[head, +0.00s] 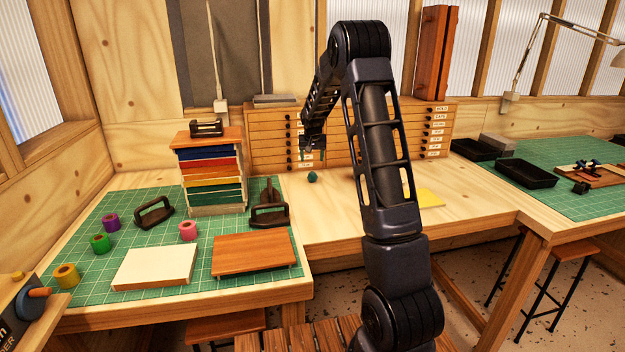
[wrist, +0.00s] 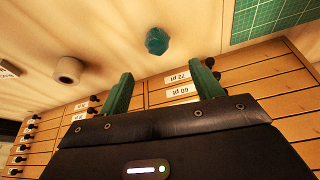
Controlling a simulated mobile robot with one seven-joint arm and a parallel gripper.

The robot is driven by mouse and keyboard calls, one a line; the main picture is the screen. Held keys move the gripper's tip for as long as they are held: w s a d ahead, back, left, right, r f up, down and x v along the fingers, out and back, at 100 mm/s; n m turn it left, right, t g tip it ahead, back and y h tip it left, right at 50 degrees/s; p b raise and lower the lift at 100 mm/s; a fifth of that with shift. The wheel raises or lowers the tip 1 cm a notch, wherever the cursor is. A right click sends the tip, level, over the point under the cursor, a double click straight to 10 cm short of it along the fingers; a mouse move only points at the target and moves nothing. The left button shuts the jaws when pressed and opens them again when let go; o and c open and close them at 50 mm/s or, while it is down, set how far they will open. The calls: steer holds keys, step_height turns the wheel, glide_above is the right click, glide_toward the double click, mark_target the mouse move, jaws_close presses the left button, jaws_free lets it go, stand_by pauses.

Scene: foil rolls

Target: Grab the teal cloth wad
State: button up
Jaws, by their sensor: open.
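The teal cloth wad (head: 312,177) is a small dark teal lump on the bare wooden tabletop, in front of the drawer cabinet. In the wrist view the wad (wrist: 157,41) lies beyond the fingertips, roughly between their lines and apart from both. My gripper (head: 312,156) hangs above the wad in the head view. In the wrist view my gripper (wrist: 161,68) shows two green fingers spread wide with nothing between them.
A wooden drawer cabinet (head: 270,135) stands close behind the wad. A round pale object with a dark centre (wrist: 68,69) lies to the left in the wrist view. A yellow sheet (head: 428,197) lies at right.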

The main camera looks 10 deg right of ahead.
mark_target(313, 173)
steer(key=x, duration=0.6)
steer(key=shift+w+f, duration=0.25)
steer(key=shift+w, duration=0.05)
steer(key=shift+s+x, duration=0.2)
steer(key=shift+x, duration=2.3)
steer(key=shift+d, duration=0.2)
steer(key=shift+c, duration=0.5)
steer(key=c, duration=1)
